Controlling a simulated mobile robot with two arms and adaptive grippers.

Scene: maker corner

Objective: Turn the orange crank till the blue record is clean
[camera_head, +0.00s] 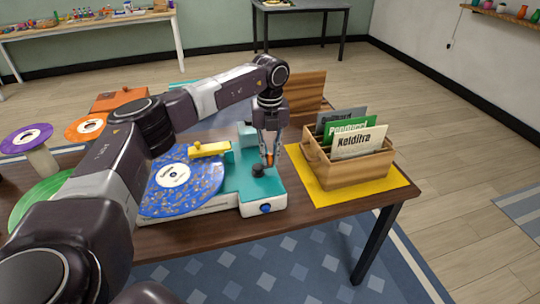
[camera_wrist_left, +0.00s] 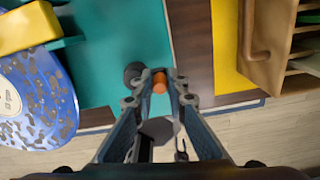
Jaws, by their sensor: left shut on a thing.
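The blue record (camera_head: 187,187) lies on a white and teal machine at the middle of the table, with many brownish-grey specks over it. Part of it also shows in the left wrist view (camera_wrist_left: 38,100). A yellow bar (camera_head: 209,149) reaches over the record's far edge. My left gripper (camera_head: 269,160) points down over the machine's teal right part (camera_head: 262,188). It is shut on the orange crank handle (camera_wrist_left: 159,82), which shows between the fingertips. A dark round knob (camera_wrist_left: 133,73) is beside the handle. The fingers hide part of the crank. My right gripper is not in view.
A wooden crate (camera_head: 361,176) of record sleeves stands on a yellow mat (camera_head: 399,187) right of the machine. Purple (camera_head: 27,138), orange (camera_head: 86,127) and green (camera_head: 40,198) records are at the left. My left arm crosses over the table's left side.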

